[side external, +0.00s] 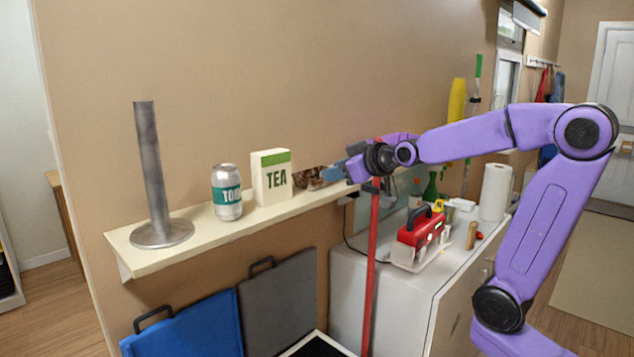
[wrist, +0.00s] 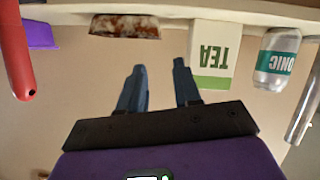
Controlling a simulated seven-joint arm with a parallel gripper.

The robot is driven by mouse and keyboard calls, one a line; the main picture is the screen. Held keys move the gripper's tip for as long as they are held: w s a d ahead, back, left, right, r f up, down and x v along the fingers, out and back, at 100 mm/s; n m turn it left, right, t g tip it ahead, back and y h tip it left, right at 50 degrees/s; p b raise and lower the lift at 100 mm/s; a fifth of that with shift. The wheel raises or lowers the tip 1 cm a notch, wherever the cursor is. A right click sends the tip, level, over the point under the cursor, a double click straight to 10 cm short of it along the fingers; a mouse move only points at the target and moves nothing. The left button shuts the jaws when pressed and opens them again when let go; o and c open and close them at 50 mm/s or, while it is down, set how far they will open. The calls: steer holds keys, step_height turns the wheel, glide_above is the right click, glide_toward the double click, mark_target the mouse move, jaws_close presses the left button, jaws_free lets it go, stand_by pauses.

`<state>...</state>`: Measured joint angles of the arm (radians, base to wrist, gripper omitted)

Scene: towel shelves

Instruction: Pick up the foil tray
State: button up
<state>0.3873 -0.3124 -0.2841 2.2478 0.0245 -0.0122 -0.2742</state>
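The foil tray (side external: 310,178) sits on the wall shelf, right of the tea box. It shows a mottled brown and white face, and my gripper partly hides it in the side view. In the wrist view the tray (wrist: 125,26) lies at the top, on the shelf, beyond the fingertips and a little left of the middle. My gripper (side external: 333,174) is at the right part of the shelf, close to the tray. In the wrist view its two blue fingers (wrist: 159,68) are apart with nothing between them.
The tea box (side external: 271,177), a tonic can (side external: 227,192) and a metal paper-towel stand (side external: 153,170) share the cream shelf (side external: 125,247). A red pole (side external: 372,270) stands upright near my wrist. A red toolbox-like item (side external: 421,230) is on the white cabinet (side external: 380,290).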

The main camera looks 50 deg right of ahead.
mark_target(301, 179)
steer(key=x, duration=1.4)
steer(key=shift+w+f, duration=0.1)
steer(key=shift+w, duration=0.1)
jaws_close()
